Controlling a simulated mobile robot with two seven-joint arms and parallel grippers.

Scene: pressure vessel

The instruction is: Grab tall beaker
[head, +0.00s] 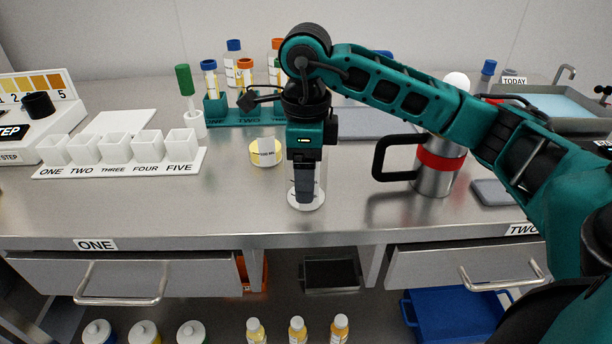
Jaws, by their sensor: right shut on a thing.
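The tall beaker (320,198) is a clear, narrow vessel on a pale round foot. It stands upright on the steel bench near the front edge, at the middle of the head view. My right gripper (305,196) points straight down from above and is shut on the beaker. The gripper's dark fingers hide much of the beaker. The foot appears to be at the bench surface; I cannot tell if it is slightly lifted. My left gripper is not in view.
A small yellow-based container (265,154) stands close behind left. A metal jug with a red band (438,165) and black handle stands to the right. A teal tube rack (245,115) is behind. Labelled white cups (115,149) are at left. Bench in front of them is clear.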

